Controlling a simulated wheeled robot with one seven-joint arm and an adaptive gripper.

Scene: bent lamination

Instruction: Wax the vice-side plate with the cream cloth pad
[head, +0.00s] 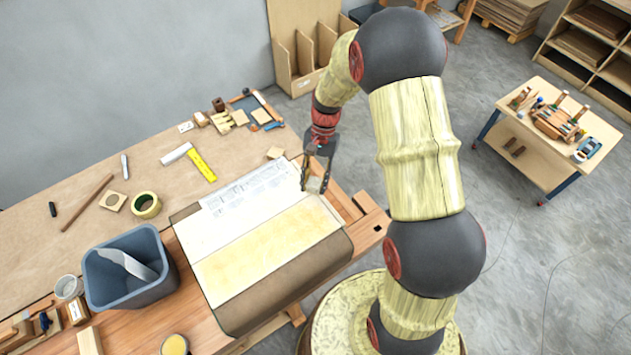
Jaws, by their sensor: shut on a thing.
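My gripper (315,172) is over the far right end of the work area, pointing down, shut on a small pale cream block that looks like the cloth pad (314,185). The fingers partly hide the pad, and I cannot tell whether it touches the surface below. A pale yellow plate (265,250) lies flat on a dark brown board (240,312) at the bench's front edge. A whitish sheet with faint printed lines (245,200) lies along its far side. Which piece is the vice-side plate is not clear.
A grey-blue bin (130,290) stands left of the board. A tape roll (146,205), a yellow-and-white tool (190,160) and wood scraps lie behind. A cup with yellow contents (174,345) is at the front. A wooden vice (372,222) is at the bench's right end.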

